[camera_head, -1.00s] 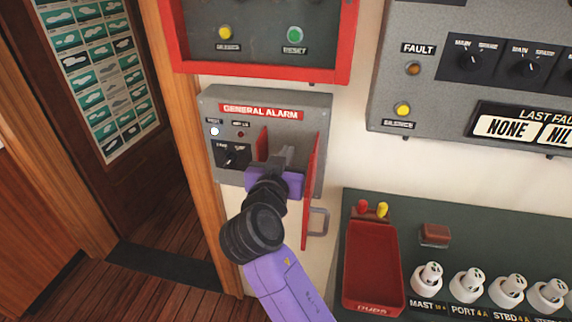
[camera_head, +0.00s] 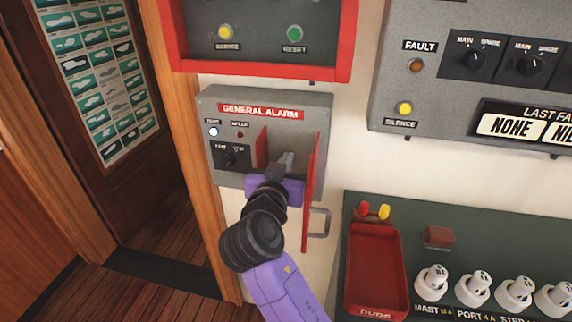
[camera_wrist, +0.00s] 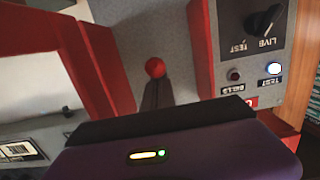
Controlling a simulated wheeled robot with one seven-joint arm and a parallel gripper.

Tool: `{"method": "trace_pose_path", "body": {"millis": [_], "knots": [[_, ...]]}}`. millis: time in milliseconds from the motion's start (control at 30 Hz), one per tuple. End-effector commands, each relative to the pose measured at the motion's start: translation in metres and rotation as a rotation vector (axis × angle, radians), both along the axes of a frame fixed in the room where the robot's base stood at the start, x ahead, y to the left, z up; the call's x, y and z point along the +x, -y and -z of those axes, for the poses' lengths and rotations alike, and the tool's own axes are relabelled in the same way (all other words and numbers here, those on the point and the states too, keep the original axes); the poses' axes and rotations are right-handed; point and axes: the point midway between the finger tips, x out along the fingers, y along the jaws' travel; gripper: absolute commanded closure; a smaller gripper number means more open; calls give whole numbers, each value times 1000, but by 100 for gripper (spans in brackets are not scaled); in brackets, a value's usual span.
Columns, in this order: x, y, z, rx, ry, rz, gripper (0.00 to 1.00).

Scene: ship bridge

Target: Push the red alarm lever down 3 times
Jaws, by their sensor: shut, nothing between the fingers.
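The grey general alarm box (camera_head: 228,101) hangs on the wall, and its red cover (camera_head: 311,190) stands open to the right. My gripper (camera_head: 285,163) is shut and empty, in front of the box's lower right part. In the head view it hides the alarm lever. In the wrist view, which is upside down, the red ball knob of the lever (camera_wrist: 155,68) shows just past the tips of my shut gripper (camera_wrist: 156,90). Tips and knob look very close; I cannot tell whether they touch. The lever's shaft is not visible.
A red side plate (camera_head: 262,147) stands left of my gripper. A selector knob (camera_head: 231,158) is farther left on the box. A red-framed panel (camera_head: 262,72) hangs above. A green console with a red tray (camera_head: 375,270) is at lower right.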

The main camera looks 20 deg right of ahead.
Motion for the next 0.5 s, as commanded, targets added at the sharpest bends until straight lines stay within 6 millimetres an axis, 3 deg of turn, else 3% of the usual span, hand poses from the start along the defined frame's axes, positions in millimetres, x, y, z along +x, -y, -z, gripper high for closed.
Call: {"method": "trace_pose_path", "body": {"millis": [500], "knots": [[0,0,0,2,-7,1,100]]}}
